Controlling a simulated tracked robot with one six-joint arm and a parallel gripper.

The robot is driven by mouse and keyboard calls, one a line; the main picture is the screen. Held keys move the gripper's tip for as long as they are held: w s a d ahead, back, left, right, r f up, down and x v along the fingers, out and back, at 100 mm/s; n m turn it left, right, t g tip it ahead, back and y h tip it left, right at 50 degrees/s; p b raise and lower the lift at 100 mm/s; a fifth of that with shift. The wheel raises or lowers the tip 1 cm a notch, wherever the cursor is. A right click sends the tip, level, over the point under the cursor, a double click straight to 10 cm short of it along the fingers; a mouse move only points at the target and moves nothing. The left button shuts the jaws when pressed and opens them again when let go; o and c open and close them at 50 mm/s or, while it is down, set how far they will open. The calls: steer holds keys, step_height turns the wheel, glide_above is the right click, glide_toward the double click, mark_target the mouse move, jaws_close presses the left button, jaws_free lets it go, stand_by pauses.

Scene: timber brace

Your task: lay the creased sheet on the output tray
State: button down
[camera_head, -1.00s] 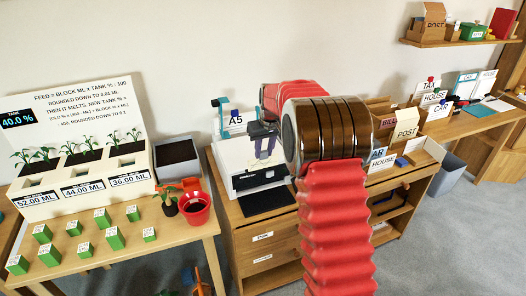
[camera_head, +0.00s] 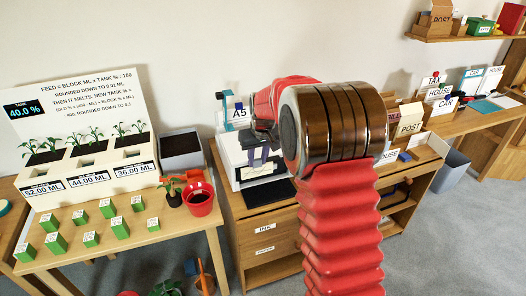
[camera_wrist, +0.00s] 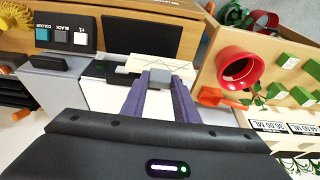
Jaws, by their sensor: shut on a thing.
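My gripper (camera_wrist: 160,80), with purple fingers, is shut at the front of the white printer (camera_head: 237,165). A pale creased sheet (camera_wrist: 133,66) with dark crease lines shows at the grey fingertips in the wrist view, and the jaws are shut on it. In the head view my gripper (camera_head: 257,158) is in front of the printer's dark opening, and the sheet is hard to make out there. The black output tray (camera_wrist: 140,36) lies flat beyond the fingertips in the wrist view. It also shows in front of the printer in the head view (camera_head: 270,194).
A red pot (camera_head: 200,203) and small green blocks (camera_head: 109,208) stand on the left table, beside a planter (camera_head: 85,170). A grey bin (camera_head: 181,147) stands left of the printer. My arm hides part of the cabinet top and the letter sorter (camera_head: 411,120) to the right.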

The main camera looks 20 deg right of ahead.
steer(key=s+a+f, duration=0.3)
steer(key=s+a, duration=0.6)
steer(key=s, duration=0.2)
steer(key=shift+f, duration=0.3)
